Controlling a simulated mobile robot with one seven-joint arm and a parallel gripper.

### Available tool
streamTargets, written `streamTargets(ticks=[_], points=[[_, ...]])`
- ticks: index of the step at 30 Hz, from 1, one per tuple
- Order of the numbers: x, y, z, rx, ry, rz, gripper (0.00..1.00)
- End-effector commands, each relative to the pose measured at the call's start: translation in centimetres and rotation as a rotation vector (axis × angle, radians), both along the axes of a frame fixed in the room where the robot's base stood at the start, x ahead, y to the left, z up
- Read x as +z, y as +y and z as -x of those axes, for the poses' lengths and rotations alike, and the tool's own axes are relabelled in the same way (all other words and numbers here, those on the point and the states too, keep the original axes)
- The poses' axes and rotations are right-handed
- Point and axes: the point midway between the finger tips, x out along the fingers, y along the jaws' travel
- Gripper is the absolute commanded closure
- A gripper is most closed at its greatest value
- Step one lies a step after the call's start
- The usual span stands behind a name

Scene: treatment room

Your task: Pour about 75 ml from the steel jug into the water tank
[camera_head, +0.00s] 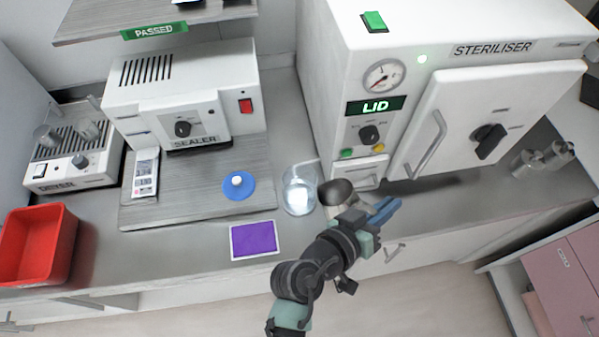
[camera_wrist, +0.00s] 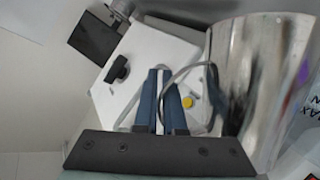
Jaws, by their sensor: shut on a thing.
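The steel jug (camera_head: 334,193) is held tilted, its dark mouth toward the left, beside the upper right of the clear water tank (camera_head: 299,196). In the wrist view the jug (camera_wrist: 262,75) fills the right side, with its thin handle running to my fingers. My gripper (camera_head: 384,211) has blue fingers, also seen in the wrist view (camera_wrist: 160,98), shut on the jug's handle. The tank stands on the counter and looks to hold some clear contents; its level is unclear. No stream is visible from the jug. The jug's inside is too dark to read.
The steriliser (camera_head: 480,95) stands close behind the jug. The sealer (camera_head: 185,105) and red bin (camera_head: 37,245) are farther left. Metal containers (camera_head: 541,160) stand right.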

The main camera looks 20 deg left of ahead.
Motion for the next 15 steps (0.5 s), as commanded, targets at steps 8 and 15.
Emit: streamTargets(ticks=[8,15], points=[[4.0,2.1,-0.5,0.003,0.038,0.177,1.0],[5.9,3.1,-0.7,0.003,0.077,0.333,1.0]])
